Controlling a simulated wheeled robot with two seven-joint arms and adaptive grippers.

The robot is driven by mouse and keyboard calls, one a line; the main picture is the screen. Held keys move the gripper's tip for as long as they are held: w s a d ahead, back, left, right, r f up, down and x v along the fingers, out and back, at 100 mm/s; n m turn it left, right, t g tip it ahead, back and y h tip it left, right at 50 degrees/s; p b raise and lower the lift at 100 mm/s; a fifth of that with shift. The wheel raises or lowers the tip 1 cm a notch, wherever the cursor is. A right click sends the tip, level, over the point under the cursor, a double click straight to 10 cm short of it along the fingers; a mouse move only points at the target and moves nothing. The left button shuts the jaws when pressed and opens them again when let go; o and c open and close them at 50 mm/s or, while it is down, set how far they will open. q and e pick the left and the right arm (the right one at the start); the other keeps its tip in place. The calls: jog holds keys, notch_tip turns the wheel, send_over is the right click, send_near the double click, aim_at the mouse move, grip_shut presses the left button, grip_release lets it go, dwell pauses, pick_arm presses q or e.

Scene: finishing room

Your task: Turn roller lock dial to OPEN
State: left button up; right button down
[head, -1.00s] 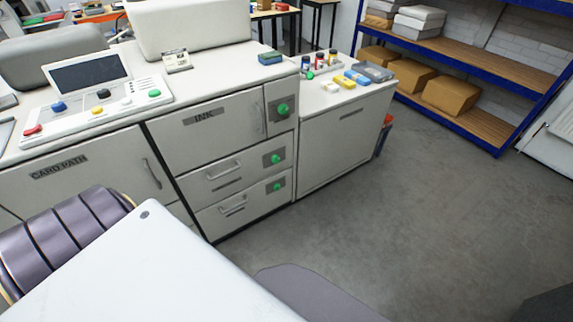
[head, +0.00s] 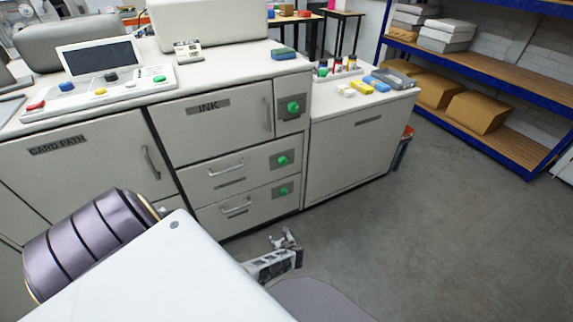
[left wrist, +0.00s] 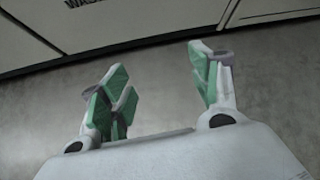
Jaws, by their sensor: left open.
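Three green dials on grey plates show in the head view: one by the INK door (head: 293,107), one on the upper drawer (head: 283,160), one on the lower drawer (head: 283,191). The drawer labels are too small to read, so I cannot tell which is the roller lock dial, nor the dials' settings. My left gripper (head: 286,240) is low over the floor, in front of the cabinet and apart from the dials. In the left wrist view its green-padded fingers (left wrist: 160,88) are spread and empty. My right gripper is not in view.
The cabinet has a CARD PATH door (head: 80,165) at left and a control panel (head: 105,88) on top. A side cabinet (head: 350,155) stands at right, bearing bottles and small blocks. A blue shelf rack (head: 490,150) stands behind clear grey floor (head: 430,240).

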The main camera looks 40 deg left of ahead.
pick_arm(q)
jog(key=w+a+r+m+t+y+b, duration=0.1)
jog(key=w+a+r+m+y+b, duration=0.1)
jog(key=w+r, duration=0.6)
jog(key=w+a+r+m+t+y+b, duration=0.2)
jog(key=w+r, duration=0.6)
jog(key=r, duration=0.4)
jog(key=a+m+y+b, duration=0.1)
jog(key=m+y+b, duration=0.1)
jog(key=y, duration=0.1)
jog(key=shift+w+a+r+m+b, duration=0.15)
jog(key=shift+w+r+m+b, duration=0.1)
jog(key=shift+r+m+b, duration=0.1)
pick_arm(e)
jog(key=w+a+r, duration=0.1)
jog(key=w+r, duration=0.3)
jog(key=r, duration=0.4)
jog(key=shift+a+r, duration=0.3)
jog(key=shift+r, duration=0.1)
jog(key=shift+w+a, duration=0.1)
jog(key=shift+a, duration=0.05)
